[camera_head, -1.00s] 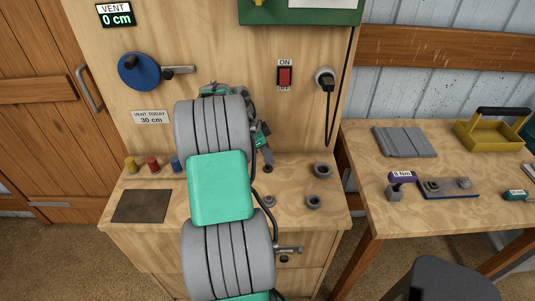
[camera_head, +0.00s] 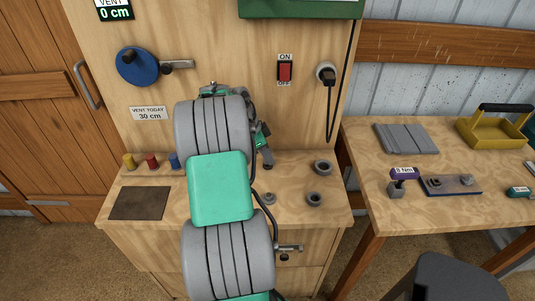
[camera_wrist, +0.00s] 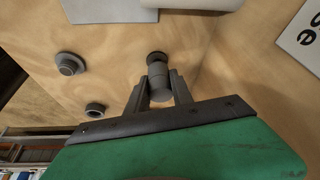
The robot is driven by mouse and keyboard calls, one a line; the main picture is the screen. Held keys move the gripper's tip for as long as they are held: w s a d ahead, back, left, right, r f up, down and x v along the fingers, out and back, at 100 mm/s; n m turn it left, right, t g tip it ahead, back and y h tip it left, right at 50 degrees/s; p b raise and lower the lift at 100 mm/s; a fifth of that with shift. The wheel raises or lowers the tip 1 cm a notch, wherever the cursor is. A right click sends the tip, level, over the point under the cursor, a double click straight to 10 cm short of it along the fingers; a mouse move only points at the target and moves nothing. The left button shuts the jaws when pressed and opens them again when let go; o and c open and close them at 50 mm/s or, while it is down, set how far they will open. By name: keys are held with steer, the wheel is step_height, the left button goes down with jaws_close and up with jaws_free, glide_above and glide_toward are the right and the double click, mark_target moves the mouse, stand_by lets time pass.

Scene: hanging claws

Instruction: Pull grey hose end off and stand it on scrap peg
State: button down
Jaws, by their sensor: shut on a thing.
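My gripper (camera_wrist: 158,92) is shut on a grey, round-ended piece (camera_wrist: 160,78), which looks like the grey hose end. One finger presses on each side of it in the wrist view. A darker grey round knob (camera_wrist: 157,58) shows just beyond the held piece; I cannot tell whether the two are joined. In the head view my gripper (camera_head: 264,148) is small and partly hidden behind my arm, above the bench. I cannot tell which fitting is the scrap peg.
Grey ring-like fittings (camera_head: 323,167) (camera_head: 314,198) stand on the bench at right, and a smaller one (camera_head: 268,198) stands near my arm. Yellow (camera_head: 129,162), red (camera_head: 153,162) and blue (camera_head: 175,162) pegs stand at left by a dark plate (camera_head: 140,203). A blue wheel (camera_head: 137,67) projects from the panel.

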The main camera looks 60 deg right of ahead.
steer(key=shift+f+b, duration=0.75)
steer(key=shift+f, duration=0.25)
steer(key=c, duration=1)
jaws_free()
steer(key=shift+r, duration=0.1)
steer(key=shift+c, duration=0.2)
